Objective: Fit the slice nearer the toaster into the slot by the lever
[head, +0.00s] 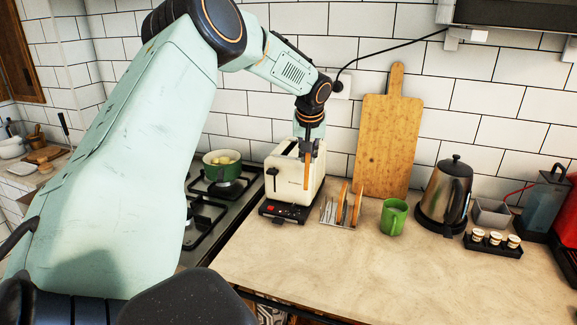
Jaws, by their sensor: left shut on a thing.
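The cream toaster (286,186) stands on a dark base at the back of the counter, beside the hob. My left gripper (308,154) reaches down from above at the toaster's right side. It is shut on a slice of bread (307,168), seen nearly edge-on as a narrow brown strip in front of the toaster. The slice looks upright; I cannot tell its gap to the toaster. A wire rack (328,212) right of the toaster holds two upright slices (342,203). My right gripper is not in view.
A green mug (393,217) stands right of the rack. A wooden board (388,135) leans on the wall behind. A kettle (446,195) and a dark tray with small cups (493,243) are farther right. A green pot (222,167) sits on the hob. The front counter is clear.

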